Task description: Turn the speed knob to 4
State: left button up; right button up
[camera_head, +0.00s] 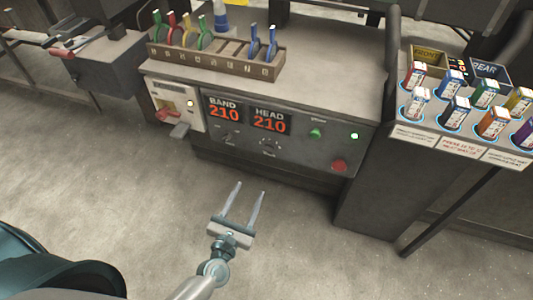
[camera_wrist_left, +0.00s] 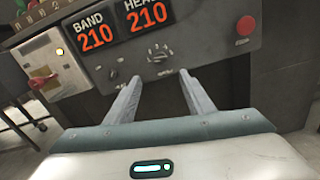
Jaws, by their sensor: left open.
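The dark control panel has a small knob (camera_head: 228,137) on the left and a dial with a ring of marks (camera_head: 270,144) to its right. In the left wrist view the marked dial (camera_wrist_left: 158,54) lies ahead, roughly between the finger directions, and the small knob (camera_wrist_left: 113,74) is to its left. The labels are too small to read surely, so I cannot tell which is the speed knob or its setting. My left gripper (camera_head: 250,189) is open and empty, apart from and in front of the panel; its fingers (camera_wrist_left: 157,90) show in the wrist view. My right gripper is not in view.
Above the knobs are the BAND 210 (camera_head: 224,108) and HEAD 210 (camera_head: 270,119) displays. A green button (camera_head: 316,133) and red button (camera_head: 339,166) are at the right. A white switch box (camera_head: 177,104) is at the left. A rack (camera_head: 218,67) stands on top.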

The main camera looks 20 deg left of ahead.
pick_arm(q)
jog(key=shift+w, duration=0.15)
jog(key=p, duration=0.2)
send_near(268, 151)
jog(key=w, duration=0.7)
jog(key=shift+w, duration=1)
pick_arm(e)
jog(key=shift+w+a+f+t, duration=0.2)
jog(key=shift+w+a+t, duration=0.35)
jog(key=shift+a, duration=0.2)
